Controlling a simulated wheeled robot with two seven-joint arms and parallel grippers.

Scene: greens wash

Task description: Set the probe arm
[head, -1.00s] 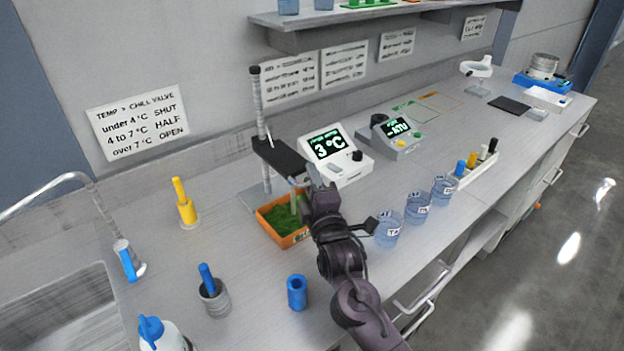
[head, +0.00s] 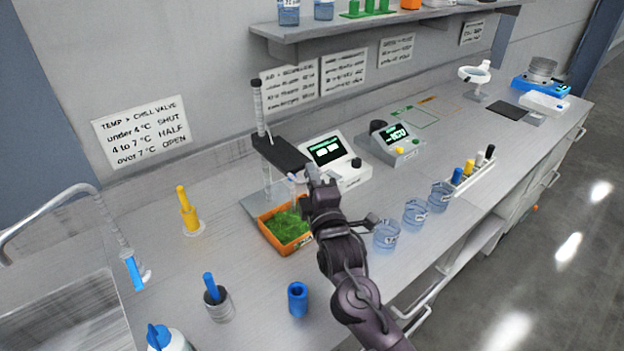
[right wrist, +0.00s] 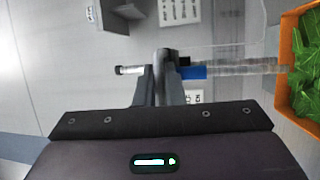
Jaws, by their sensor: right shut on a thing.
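The probe arm (head: 280,153) is a dark bar on a ribbed upright post (head: 259,110), which rises from a grey base plate. At its end a pale probe (right wrist: 235,67) with a blue collar (right wrist: 194,72) hangs over the orange tray (head: 285,249) of chopped greens (head: 290,225). My right gripper (head: 309,180) is at the arm's free end. In the right wrist view its fingers (right wrist: 165,62) are shut on the probe arm's end. Whether the probe's tip touches the greens is unclear. The white meter (head: 350,166) shows two blocks, seemingly dashes. My left gripper is not in view.
A grey meter (head: 392,148) stands behind. Several clear beakers (head: 387,236) line the front edge right of my arm. A blue cylinder (head: 298,299), a blue-handled pot (head: 217,303) and a yellow-handled tool (head: 189,215) stand left. The sink is far left.

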